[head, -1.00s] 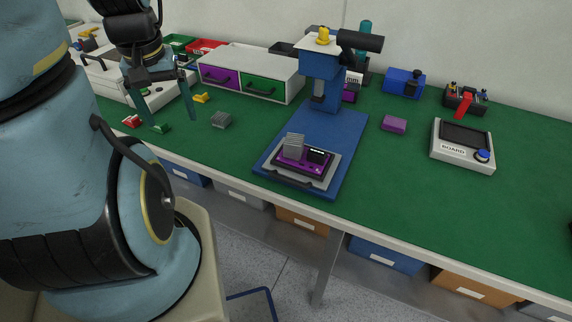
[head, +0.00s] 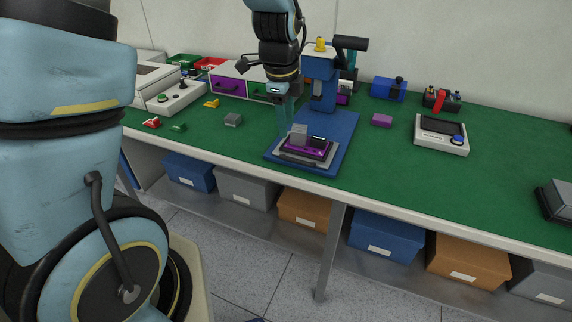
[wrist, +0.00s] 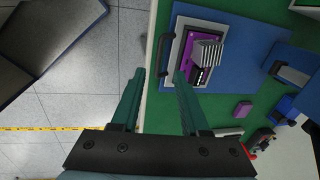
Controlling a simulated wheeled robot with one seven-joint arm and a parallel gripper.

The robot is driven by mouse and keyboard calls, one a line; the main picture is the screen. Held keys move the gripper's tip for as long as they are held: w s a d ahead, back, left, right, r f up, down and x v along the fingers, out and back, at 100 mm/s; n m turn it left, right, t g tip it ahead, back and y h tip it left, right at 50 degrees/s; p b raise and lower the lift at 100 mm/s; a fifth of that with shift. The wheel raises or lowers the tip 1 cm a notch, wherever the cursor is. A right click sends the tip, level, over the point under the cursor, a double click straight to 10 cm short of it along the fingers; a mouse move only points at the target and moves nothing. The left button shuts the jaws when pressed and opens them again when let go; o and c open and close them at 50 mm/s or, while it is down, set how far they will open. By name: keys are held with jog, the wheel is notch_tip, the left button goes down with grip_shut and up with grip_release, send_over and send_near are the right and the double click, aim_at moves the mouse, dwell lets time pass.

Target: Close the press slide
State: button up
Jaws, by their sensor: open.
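The blue press (head: 322,92) stands on its blue base plate (head: 345,130) near the bench's front edge. Its grey slide (head: 287,156) is out at the front of the plate, clear of the column, and carries a purple board with a grey finned block (head: 299,135). In the wrist view, the slide (wrist: 176,45) has a dark bar handle (wrist: 161,57) on its edge facing the bench edge. My gripper (head: 287,132) is open and empty over the slide's left front. In the wrist view, the handle lies just beyond the gap between the fingertips (wrist: 160,74); contact cannot be told.
A white drawer unit (head: 240,82) stands behind my gripper. A grey block (head: 232,120) lies to the left, and a purple block (head: 382,120) to the right. The board tester (head: 441,135) stands farther right. The green bench between them is clear.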

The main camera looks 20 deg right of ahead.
aim_at(291, 159)
jog(key=f, duration=0.3)
jog(key=d+f+p, duration=0.1)
jog(key=f, duration=0.3)
jog(key=w+f+p, duration=0.1)
jog(key=f, duration=0.2)
jog(key=shift+d+f, duration=0.35)
jog(key=shift+c, duration=0.3)
grip_shut()
dwell(0.8)
